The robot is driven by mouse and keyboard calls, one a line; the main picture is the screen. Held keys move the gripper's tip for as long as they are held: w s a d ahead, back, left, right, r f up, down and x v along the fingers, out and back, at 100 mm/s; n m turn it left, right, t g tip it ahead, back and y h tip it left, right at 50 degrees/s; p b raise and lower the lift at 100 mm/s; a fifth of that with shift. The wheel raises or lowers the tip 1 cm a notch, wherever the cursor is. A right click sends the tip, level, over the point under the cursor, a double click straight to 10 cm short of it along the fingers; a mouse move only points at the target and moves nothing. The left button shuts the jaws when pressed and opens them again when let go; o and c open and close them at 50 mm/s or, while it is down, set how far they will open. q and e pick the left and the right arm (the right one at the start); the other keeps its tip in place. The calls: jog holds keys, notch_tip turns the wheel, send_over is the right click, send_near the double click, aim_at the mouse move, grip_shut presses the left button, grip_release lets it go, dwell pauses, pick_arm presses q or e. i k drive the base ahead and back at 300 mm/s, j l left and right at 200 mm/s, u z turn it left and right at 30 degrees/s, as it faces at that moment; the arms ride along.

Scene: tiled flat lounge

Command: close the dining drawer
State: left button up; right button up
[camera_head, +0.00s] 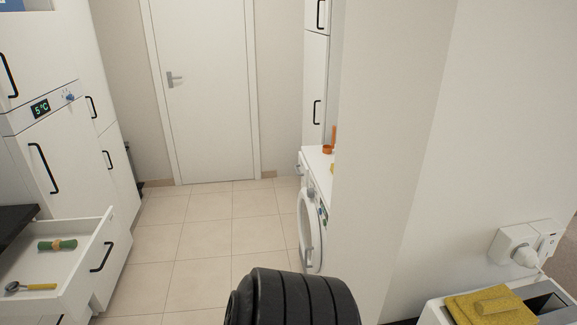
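A white drawer (87,276) stands pulled open at the lower left of the head view, below a dark countertop (16,222). Its front panel has a black bar handle (101,257) and faces right. Inside the drawer lie a green rolled item with a tan band (57,245) and a small utensil with a yellow handle (38,287). The near left part of the drawer is cut off by the picture edge. Neither of my grippers is in view.
Tall white cabinets (47,150) with a fridge display stand behind the drawer. A washing machine (312,225) stands across the tiled aisle (215,235), which is clear up to a closed door (205,90). A wall (470,130) fills the right side.

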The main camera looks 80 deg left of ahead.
aim_at(77, 272)
jog(key=k+j+u, duration=0.1)
jog(key=u, duration=4)
